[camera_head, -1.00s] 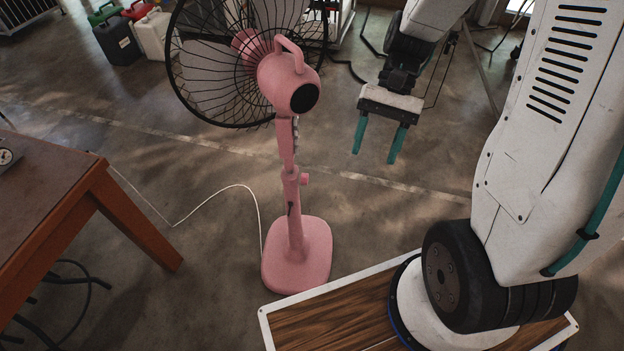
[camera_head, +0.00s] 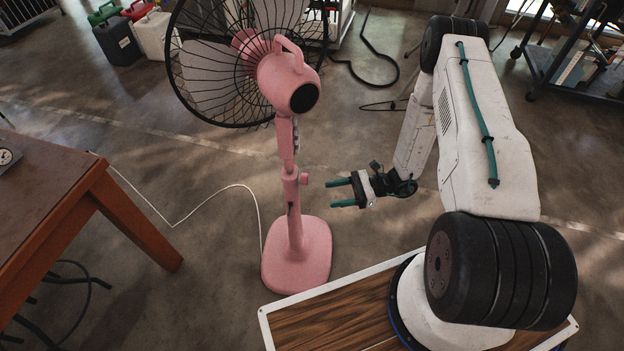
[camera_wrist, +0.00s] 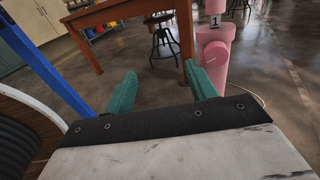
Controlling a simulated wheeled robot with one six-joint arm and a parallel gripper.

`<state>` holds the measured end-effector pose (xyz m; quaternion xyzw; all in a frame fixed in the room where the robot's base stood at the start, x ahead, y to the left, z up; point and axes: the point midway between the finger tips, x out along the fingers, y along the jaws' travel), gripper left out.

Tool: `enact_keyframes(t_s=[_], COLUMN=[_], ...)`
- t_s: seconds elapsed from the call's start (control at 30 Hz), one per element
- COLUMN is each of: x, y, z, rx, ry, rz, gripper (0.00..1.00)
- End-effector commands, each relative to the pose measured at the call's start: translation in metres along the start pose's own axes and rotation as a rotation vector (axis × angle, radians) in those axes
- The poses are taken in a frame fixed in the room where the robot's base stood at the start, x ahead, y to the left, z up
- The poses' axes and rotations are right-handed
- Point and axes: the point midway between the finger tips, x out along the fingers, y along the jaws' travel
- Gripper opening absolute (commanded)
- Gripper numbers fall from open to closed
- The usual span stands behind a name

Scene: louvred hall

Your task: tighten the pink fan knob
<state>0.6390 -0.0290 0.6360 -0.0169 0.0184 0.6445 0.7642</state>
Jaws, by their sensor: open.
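The pink pedestal fan (camera_head: 294,215) stands upright on the floor, with its round black cage (camera_head: 230,60) at the top left. Its small pink knob (camera_head: 304,179) sticks out to the right from the middle of the pole. My gripper (camera_head: 334,193) is open and empty, its teal fingers pointing left toward the pole, a little below and right of the knob, apart from it. In the wrist view the knob (camera_wrist: 213,56) faces the camera with a pale line on it, beyond the right fingertip and right of the gap between the fingers (camera_wrist: 163,82).
A wooden table (camera_head: 95,200) stands at the left. A white cord (camera_head: 205,196) runs across the floor to the fan. Coloured canisters (camera_head: 125,35) stand at the back left, and a dark cart (camera_head: 580,65) at the back right. The wrist view shows a stool (camera_wrist: 159,35).

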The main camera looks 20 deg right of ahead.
Motion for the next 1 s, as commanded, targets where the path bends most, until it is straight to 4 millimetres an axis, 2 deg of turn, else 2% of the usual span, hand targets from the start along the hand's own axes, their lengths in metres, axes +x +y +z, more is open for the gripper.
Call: enact_keyframes(t_s=[0.03,0.1,0.2,0.3,0.47,0.8,1.0], x=[0.0,-0.001,-0.008,-0.01,0.004,0.053,0.064], y=[-0.005,-0.019,-0.05,-0.062,-0.068,-0.081,-0.085], z=[-0.016,-0.031,-0.03,-0.028,-0.025,-0.023,-0.022], rx=[0.017,0.02,-0.019,-0.034,-0.044,-0.043,-0.043], ry=[-0.013,-0.025,-0.029,-0.036,-0.042,-0.042,-0.042], rz=[-0.057,-0.14,-0.233,-0.279,-0.285,-0.283,-0.285], gripper=[0.56,0.56,0.56,0.56,0.56,0.56,0.56])
